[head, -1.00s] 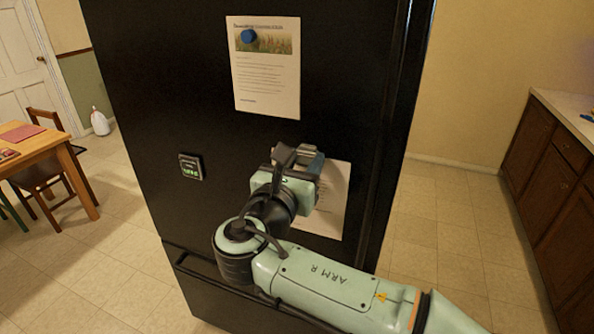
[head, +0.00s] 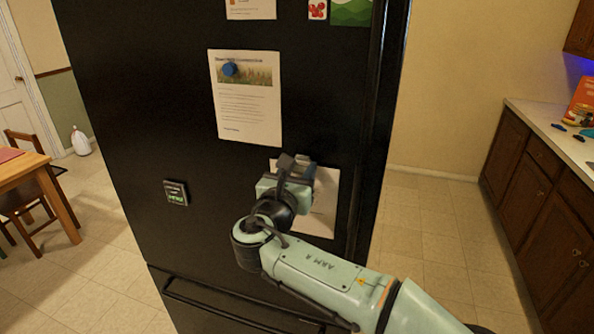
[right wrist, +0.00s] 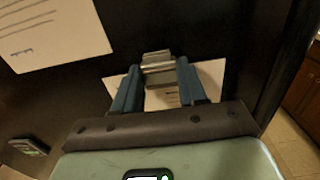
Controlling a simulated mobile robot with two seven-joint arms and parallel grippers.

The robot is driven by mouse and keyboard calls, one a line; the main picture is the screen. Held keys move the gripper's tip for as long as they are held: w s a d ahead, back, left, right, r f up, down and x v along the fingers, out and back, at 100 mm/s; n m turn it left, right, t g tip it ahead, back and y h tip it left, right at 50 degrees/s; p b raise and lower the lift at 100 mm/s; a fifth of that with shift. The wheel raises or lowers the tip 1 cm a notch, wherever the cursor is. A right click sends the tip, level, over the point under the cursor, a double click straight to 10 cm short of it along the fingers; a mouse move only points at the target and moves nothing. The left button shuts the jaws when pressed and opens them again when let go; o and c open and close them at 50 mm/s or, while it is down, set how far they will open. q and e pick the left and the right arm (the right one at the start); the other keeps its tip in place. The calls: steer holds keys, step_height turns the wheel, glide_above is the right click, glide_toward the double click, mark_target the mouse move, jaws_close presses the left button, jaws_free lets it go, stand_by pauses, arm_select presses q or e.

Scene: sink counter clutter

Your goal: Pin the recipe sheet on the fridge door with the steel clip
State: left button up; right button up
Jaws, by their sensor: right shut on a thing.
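My right gripper (head: 300,172) is at the fridge door (head: 130,120), in front of the lower sheet. In the right wrist view its two blue fingers (right wrist: 158,68) are shut on the steel clip (right wrist: 156,57), a small shiny piece. The recipe sheet (head: 322,210) appears to be this white page on the door, partly hidden by the gripper. It also shows behind the fingers in the right wrist view (right wrist: 212,76). The clip overlaps the sheet's upper edge there; I cannot tell whether it touches the sheet or door. My left gripper is out of view.
Another printed page (head: 247,110) hangs above, under a round blue magnet (head: 229,69). A small dark timer (head: 176,192) is on the door at left. More papers are at the door's top. A counter (head: 560,125) stands at far right.

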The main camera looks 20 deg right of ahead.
steer(key=shift+w+d+p, duration=0.3)
steer(key=shift+w+p, duration=0.1)
stand_by(0.9)
steer(key=o, duration=1.1)
steer(key=shift+b+v, duration=0.5)
steer(key=shift+v, duration=4)
